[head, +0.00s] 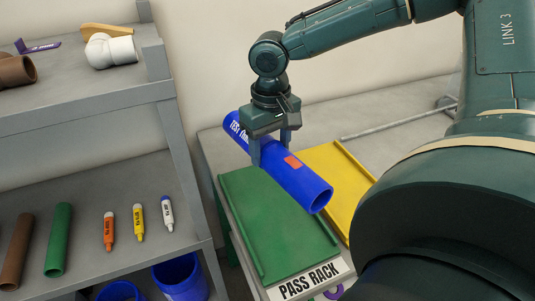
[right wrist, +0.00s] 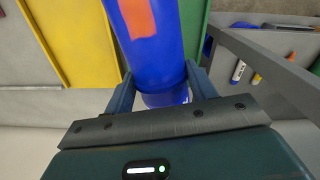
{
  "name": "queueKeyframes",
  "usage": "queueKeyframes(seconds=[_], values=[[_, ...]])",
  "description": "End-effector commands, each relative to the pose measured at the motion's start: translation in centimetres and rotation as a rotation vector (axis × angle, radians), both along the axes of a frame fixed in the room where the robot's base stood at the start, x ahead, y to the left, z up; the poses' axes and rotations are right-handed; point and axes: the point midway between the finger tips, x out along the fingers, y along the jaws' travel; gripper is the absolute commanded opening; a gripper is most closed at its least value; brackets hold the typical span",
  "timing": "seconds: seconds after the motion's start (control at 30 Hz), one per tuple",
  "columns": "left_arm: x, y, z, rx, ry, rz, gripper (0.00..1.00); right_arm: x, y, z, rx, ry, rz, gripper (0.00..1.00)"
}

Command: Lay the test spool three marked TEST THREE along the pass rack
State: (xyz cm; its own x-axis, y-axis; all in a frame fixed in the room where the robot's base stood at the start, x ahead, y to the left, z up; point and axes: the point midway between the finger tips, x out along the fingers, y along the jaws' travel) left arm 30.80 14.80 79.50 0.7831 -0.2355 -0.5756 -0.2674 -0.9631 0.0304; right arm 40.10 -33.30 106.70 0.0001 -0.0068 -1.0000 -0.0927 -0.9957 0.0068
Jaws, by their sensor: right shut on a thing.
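The test spool three (head: 306,185) is a blue pipe with an orange patch and partly hidden white lettering starting "TEST". My right gripper (head: 270,150) is shut on it near its middle, the fingers on either side. In the right wrist view the blue spool (right wrist: 150,40) lies between the two fingers (right wrist: 162,85). The pass rack (head: 270,225) is a green tray with raised side edges and a white "PASS RACK" label. The spool is over the rack's far right part and slants across it; I cannot tell whether they touch. My left gripper is not in view.
A yellow tray (head: 343,190) lies right of the pass rack, partly behind my arm. A grey shelf unit (head: 185,150) stands at left with a green pipe (head: 59,240), brown pipes and several markers (head: 138,222). Blue containers (head: 180,277) are below it.

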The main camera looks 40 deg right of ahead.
Motion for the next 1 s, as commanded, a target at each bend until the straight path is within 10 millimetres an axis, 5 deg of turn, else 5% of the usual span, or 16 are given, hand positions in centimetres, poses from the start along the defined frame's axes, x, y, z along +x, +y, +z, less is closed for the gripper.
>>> queueKeyframes(seconds=[0.23, 0.7, 1.0], values=[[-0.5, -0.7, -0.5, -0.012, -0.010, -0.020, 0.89, -1.6, 1.1, -2.3, 0.005, 0.000, -0.202, 0.23], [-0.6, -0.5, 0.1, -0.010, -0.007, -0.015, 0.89, -1.6, 1.2, -2.0, 0.007, 0.001, -0.215, 0.23], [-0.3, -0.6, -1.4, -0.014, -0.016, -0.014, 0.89, -1.6, 1.2, -4.4, 0.006, 0.001, -0.215, 0.23]])
